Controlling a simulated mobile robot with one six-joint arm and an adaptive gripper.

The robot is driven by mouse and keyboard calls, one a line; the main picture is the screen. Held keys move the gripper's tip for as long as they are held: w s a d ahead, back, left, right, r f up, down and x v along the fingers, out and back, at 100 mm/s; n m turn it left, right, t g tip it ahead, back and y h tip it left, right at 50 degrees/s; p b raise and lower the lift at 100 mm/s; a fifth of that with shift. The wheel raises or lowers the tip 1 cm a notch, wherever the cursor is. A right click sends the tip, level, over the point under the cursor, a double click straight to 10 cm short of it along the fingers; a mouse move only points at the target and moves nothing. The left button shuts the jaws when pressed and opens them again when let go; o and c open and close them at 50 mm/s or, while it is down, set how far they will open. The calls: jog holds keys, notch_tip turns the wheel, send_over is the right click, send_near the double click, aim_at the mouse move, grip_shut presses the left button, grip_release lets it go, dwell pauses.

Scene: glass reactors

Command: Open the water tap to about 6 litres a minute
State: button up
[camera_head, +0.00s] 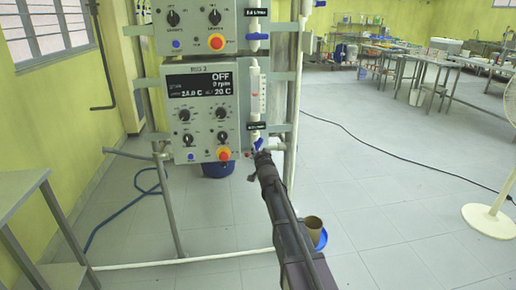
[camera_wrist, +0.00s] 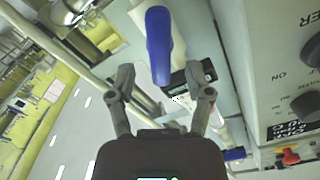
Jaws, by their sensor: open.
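The water tap's blue lever (camera_wrist: 158,45) stands large ahead of my gripper (camera_wrist: 163,82) in the wrist view. Its lower end lies between the two open fingers, with a gap on each side. In the head view my gripper (camera_head: 262,157) is at the lower right of the control panel, just below a black label. A little of the blue lever (camera_head: 258,143) shows there; my gripper hides much of the tap. A clear flow meter (camera_head: 256,90) stands upright above; its reading is too small to tell.
The RIG 2 control panel (camera_head: 203,108) with knobs and a red button is close on the left. Another blue-handled valve (camera_head: 257,36) sits higher on the pipe. A metal table (camera_head: 22,195) stands at left, a fan (camera_head: 488,218) at right. The floor between is mostly clear.

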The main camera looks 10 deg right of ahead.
jog(key=s, duration=0.8)
jog(key=shift+s, duration=0.15)
dwell(0.5)
jog(key=s+d+f+n+g, duration=0.2)
jog(key=s+f+g, duration=0.7)
jog(key=s+f, duration=0.5)
jog(key=s+a+f+n+g, duration=0.15)
jog(key=s+g, duration=0.25)
jog(key=s, duration=0.6)
jog(key=s+f+n+g, duration=0.25)
jog(key=s+g, duration=0.25)
jog(key=s, duration=0.4)
notch_tip(320, 180, up, 25)
jog(key=p, duration=2.5)
jog(key=shift+s+p, duration=0.2)
jog(key=shift+p, duration=0.2)
jog(key=shift+a, duration=0.1)
